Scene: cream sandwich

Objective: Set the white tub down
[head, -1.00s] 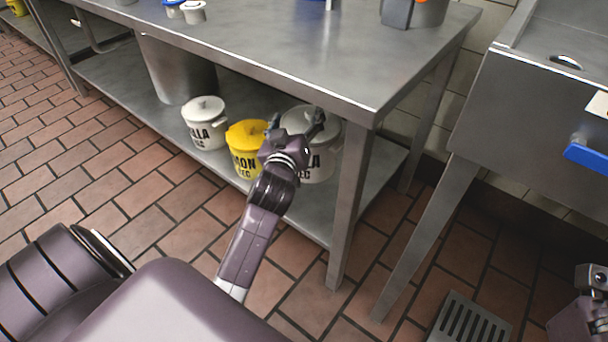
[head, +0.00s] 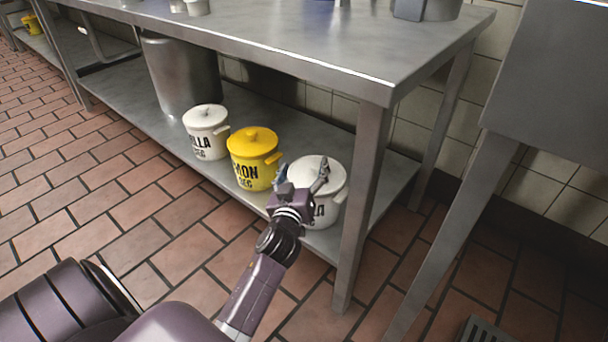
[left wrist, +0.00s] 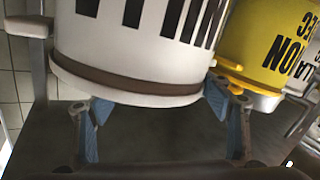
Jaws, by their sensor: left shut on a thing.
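The white tub (head: 331,204) with black lettering and a lid is at the right end of a row on the lower shelf (head: 396,195). It looks upright. My left gripper (head: 303,176) is at its near side by the lid and is shut on it. The left wrist view shows the tub's lettered wall and brown band (left wrist: 130,85) close up, with the blue-padded fingers of the left gripper (left wrist: 158,108) to either side. My right gripper is out of view.
A yellow tub (head: 254,173) stands just left of the white tub; it also shows in the left wrist view (left wrist: 262,50). Another white tub (head: 205,140) and a grey bin (head: 180,80) stand further left. A table leg (head: 362,190) is close on the right.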

